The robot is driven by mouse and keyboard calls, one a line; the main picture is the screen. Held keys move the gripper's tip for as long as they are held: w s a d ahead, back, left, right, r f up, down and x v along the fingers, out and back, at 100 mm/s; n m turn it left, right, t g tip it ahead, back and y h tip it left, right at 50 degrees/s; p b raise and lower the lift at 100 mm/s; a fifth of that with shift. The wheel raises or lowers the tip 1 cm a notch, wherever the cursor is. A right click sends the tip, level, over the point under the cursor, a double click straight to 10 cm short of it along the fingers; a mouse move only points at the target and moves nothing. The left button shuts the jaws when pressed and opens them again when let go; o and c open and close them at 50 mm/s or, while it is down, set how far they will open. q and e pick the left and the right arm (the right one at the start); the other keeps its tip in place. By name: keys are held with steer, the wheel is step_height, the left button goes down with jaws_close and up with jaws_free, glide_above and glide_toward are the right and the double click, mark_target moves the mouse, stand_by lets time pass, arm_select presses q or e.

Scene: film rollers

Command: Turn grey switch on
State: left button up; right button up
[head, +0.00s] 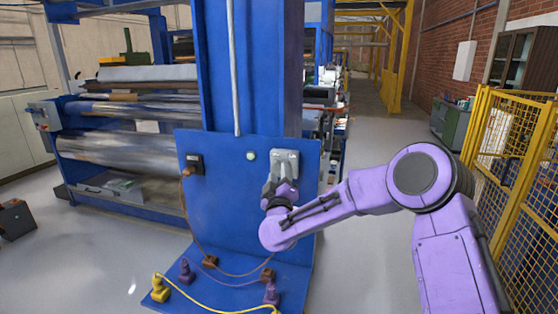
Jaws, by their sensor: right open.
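The grey switch (285,162) is a light grey plate mounted on the upper right of the upright blue panel (224,205). Its lower part is hidden behind my right gripper, so I cannot tell the switch's position. My right gripper (281,182) is open, directly in front of the lower part of the switch. Whether its fingers touch the switch is too small to tell. My purple right arm reaches in from the right side. My left gripper is not in view.
A black socket (194,164) with a brown cable and a small pale round button (252,156) sit on the panel left of the switch. Several coloured plugs, one yellow (160,288), stand on the blue base below. A yellow mesh fence (515,165) stands at the right.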

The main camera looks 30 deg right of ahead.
mark_target(277, 166)
steer(key=w, duration=0.1)
steer(key=w+d, duration=0.1)
steer(key=w, duration=0.1)
steer(key=w+d+p, duration=0.1)
steer(key=shift+w, duration=0.35)
steer(key=shift+w+f, duration=0.1)
steer(key=shift+w, duration=0.15)
steer(key=shift+s+r, duration=0.25)
steer(key=shift+s, duration=0.2)
steer(key=shift+s+r, duration=0.1)
steer(key=shift+s, duration=0.1)
steer(key=c, duration=0.4)
steer(key=shift+w, duration=0.1)
jaws_close()
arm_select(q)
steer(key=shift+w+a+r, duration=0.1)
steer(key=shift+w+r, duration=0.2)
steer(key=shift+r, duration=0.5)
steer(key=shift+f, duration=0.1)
